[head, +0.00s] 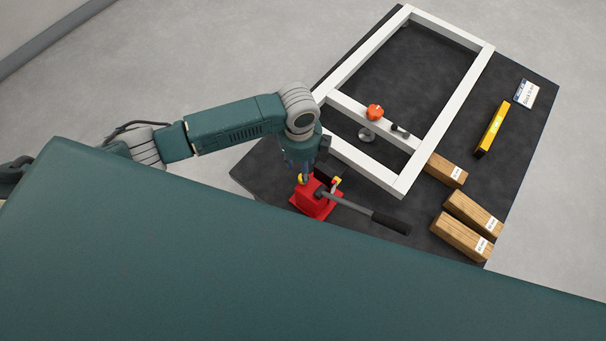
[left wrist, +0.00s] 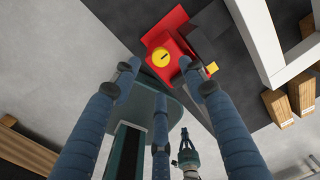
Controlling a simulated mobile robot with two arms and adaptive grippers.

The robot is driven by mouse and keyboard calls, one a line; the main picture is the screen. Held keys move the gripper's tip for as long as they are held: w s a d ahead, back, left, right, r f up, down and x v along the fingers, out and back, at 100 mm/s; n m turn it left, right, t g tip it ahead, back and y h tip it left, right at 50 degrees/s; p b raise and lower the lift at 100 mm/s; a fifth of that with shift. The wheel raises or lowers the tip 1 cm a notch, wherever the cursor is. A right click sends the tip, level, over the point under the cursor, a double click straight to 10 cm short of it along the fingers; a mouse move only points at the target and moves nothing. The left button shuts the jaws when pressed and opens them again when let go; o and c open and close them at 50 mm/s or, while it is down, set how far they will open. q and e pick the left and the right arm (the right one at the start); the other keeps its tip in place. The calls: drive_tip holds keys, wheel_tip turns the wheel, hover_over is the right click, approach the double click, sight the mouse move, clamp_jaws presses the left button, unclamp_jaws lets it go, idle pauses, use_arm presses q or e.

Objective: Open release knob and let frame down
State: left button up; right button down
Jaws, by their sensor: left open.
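The white frame (head: 467,74) lies over the dark mat, with an orange knob (head: 375,112) on its crossbar. A red jack (head: 322,208) with a long black-gripped lever (head: 390,221) stands near the frame's near corner. A round yellow release knob (left wrist: 161,57) with a dark slot is on the jack's side; the red body (left wrist: 179,20) also shows in the left wrist view. My left gripper (left wrist: 159,76) is open, its fingers spread around the line to the knob; contact cannot be told. My right gripper (left wrist: 179,130) appears small in the left wrist view, finger state unclear.
Several labelled wooden blocks (head: 464,236) lie right of the jack. A yellow level (head: 492,128) and a small white card (head: 526,93) lie on the mat (head: 530,133) beyond the frame. My own teal body covers the near part of the head view.

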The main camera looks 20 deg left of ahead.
use_arm(q)
drive_tip(key=f, duration=0.7)
drive_tip(key=shift+w+d+f, duration=0.1)
drive_tip(key=shift+w+f, duration=0.1)
clamp_jaws()
